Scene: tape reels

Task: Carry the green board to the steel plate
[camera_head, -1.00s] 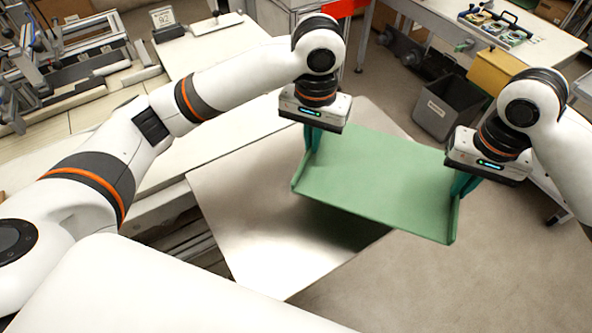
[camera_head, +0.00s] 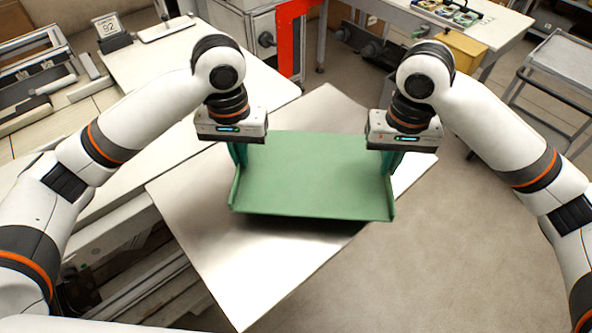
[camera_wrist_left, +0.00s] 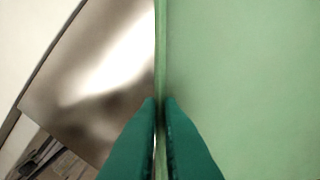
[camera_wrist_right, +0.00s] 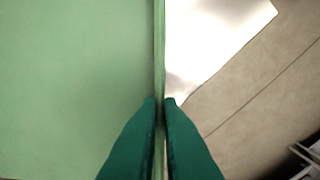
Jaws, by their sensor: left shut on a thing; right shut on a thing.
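The green board (camera_head: 312,178) is a flat tray-like panel with raised side edges, held roughly level above the steel plate. My left gripper (camera_head: 238,160) is shut on its left edge, and the left wrist view shows the fingers (camera_wrist_left: 160,105) pinching that edge. My right gripper (camera_head: 390,162) is shut on its right edge, as the fingers (camera_wrist_right: 162,105) in the right wrist view show. The shiny steel plate (camera_head: 240,270) lies under the board and extends past it on several sides. A dark shadow on the plate under the board's front edge suggests a gap.
A white worktable (camera_head: 150,70) stands at the left, with a number display (camera_head: 110,30) on it. A red-edged cabinet (camera_head: 290,40), a yellow box (camera_head: 452,52) and a grey cart (camera_head: 560,75) stand behind. Open floor (camera_head: 450,260) lies at the right.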

